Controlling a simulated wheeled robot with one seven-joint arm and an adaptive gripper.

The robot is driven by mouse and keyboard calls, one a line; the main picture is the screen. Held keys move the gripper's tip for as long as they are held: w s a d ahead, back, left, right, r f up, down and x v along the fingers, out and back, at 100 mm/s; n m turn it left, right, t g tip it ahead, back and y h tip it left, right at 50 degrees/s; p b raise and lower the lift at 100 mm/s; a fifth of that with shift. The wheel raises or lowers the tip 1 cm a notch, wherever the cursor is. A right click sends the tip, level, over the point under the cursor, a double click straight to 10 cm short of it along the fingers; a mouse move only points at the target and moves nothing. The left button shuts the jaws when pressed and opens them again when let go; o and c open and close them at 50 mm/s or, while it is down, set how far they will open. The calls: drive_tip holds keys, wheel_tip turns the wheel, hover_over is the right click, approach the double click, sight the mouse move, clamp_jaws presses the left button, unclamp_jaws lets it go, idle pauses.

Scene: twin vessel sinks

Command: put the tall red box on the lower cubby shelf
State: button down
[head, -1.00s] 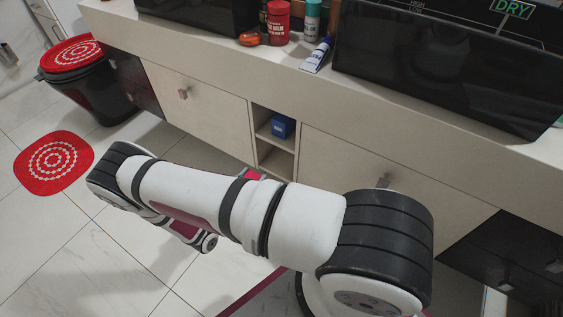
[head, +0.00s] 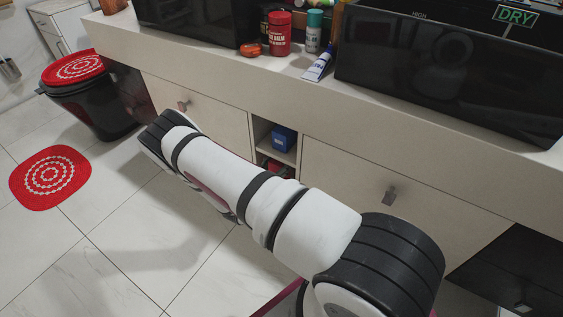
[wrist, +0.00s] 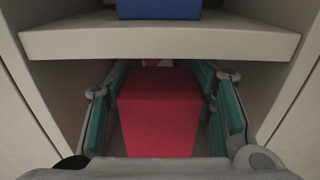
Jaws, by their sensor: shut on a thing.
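The tall red box (wrist: 158,112) is between the fingers of my gripper (wrist: 160,80) in the wrist view. My gripper is shut on it. Box and fingers are inside the lower cubby, below the middle shelf board (wrist: 160,42). Whether the box touches the cubby floor cannot be seen. In the head view a bit of red shows in the lower cubby opening, and my arm covers most of the rest.
A blue box (head: 284,139) sits on the upper cubby shelf; its bottom also shows in the wrist view (wrist: 160,9). Cubby side walls stand close on both sides. Drawer fronts with knobs (head: 390,195) flank the cubby.

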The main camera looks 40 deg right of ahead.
drive_tip(key=shift+w+d+f+b, duration=0.2)
drive_tip(key=shift+d+b, duration=0.1)
drive_tip(key=shift+d, duration=0.35)
drive_tip(key=shift+a+f, duration=0.1)
drive_tip(key=shift+a, duration=0.05)
drive_tip(key=shift+f, duration=0.1)
drive_tip(key=c, duration=0.7)
unclamp_jaws()
drive_tip(key=shift+c, duration=0.2)
